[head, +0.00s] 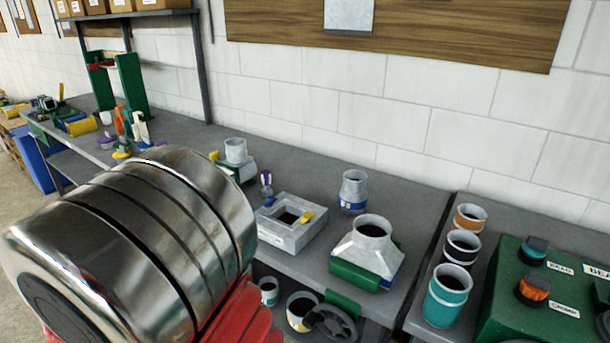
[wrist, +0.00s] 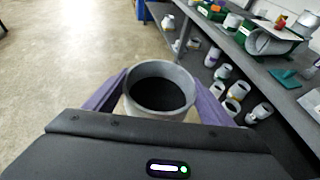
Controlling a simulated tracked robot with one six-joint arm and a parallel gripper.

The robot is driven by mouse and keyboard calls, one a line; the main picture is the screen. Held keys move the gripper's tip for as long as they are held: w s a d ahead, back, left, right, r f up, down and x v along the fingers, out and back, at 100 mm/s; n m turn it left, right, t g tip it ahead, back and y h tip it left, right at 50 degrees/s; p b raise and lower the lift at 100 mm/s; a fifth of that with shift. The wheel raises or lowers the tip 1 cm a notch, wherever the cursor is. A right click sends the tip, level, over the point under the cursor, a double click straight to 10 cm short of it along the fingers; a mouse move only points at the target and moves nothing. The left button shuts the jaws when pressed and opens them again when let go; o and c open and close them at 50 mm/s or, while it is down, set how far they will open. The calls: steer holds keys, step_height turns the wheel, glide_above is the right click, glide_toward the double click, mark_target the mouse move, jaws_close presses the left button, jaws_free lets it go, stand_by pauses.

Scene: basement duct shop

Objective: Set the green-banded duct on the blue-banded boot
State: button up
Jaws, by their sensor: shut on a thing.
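My gripper (wrist: 159,98) has its purple fingers on either side of a grey round duct (wrist: 160,72) and is shut on it. The duct's open end faces the wrist camera. Its band is hidden, so I cannot tell its colour. In the head view my gripper is not seen; my shiny arm link fills the lower left. A grey boot (head: 373,232) with a round collar and flared base stands on the bench, a strip of blue showing at its lower right. A green block lies across its front. The held duct is apart from the bench, over the floor side.
A grey square frame (head: 290,221) and a small blue-banded piece (head: 353,189) stand near the boot. Orange, black and teal-banded cups (head: 448,292) and a green control box (head: 545,290) are on the right bench. Several ducts (wrist: 233,92) sit on the lower shelf.

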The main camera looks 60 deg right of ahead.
steer(key=s+d+r+m+g+h, duration=0.3)
steer(key=s+d+r+m, duration=0.1)
steer(key=d, duration=0.7)
steer(key=s+d+r+m+g+h, duration=0.2)
steer(key=s+d+r+m+g, duration=0.15)
steer(key=d, duration=0.85)
steer(key=s+d+r+m+g+h, duration=0.3)
steer(key=s+d+r, duration=0.1)
steer(key=d, duration=0.7)
steer(key=s+d+r+m+g, duration=0.4)
steer(key=s+d+m+g, duration=0.25)
steer(key=s+d, duration=0.75)
steer(key=s+d+r+m+g+y, duration=0.1)
steer(key=s+m+g+y, duration=0.1)
steer(key=s, duration=0.8)
steer(key=s+d+r+m+g+y, duration=0.1)
steer(key=s+m+g, duration=0.2)
steer(key=s, duration=0.7)
steer(key=shift+r+m+g+y, duration=0.3)
steer(key=shift+g+y, duration=0.1)
steer(key=shift+g, duration=0.1)
steer(key=shift+d+f, duration=0.15)
steer(key=shift+f, duration=2.75)
